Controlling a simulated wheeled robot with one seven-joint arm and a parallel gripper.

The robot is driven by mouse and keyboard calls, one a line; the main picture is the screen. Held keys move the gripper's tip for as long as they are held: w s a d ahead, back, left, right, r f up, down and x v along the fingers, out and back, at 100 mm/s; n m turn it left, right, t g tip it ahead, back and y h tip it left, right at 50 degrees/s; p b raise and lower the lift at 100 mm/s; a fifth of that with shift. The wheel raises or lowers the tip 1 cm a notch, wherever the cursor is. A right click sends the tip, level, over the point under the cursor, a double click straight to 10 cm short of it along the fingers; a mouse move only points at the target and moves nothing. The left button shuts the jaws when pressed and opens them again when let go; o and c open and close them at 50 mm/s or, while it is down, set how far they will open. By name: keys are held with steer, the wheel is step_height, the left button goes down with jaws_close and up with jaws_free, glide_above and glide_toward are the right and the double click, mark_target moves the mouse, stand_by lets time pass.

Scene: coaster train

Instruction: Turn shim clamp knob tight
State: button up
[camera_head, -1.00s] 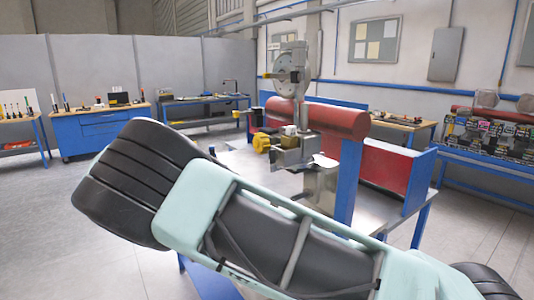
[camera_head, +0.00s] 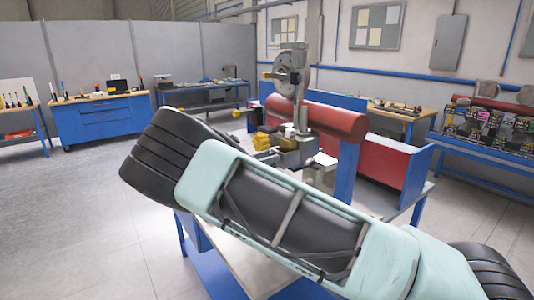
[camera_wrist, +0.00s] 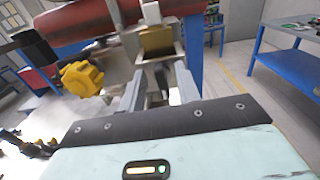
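A yellow lobed knob (camera_head: 261,141) sits on the left side of a metal clamp fixture (camera_head: 296,152) on the workbench. In the wrist view the knob (camera_wrist: 82,79) lies left of my gripper (camera_wrist: 158,78), apart from the fingers. The gripper's two grey fingers are spread with a gap between them and hold nothing that I can see. They point at the fixture's metal body and a brass-coloured block (camera_wrist: 156,42). In the head view my arm crosses the foreground, and I cannot make out the fingers clearly there.
A red cylinder (camera_head: 330,118) lies behind the fixture, near a blue upright (camera_head: 347,180). A round dial-like wheel (camera_head: 291,75) stands above the fixture. A blue tool bench (camera_head: 103,121) is at the back left. The floor at left (camera_head: 70,220) is clear.

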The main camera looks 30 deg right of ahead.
steer(key=shift+d, duration=0.2)
jaws_close()
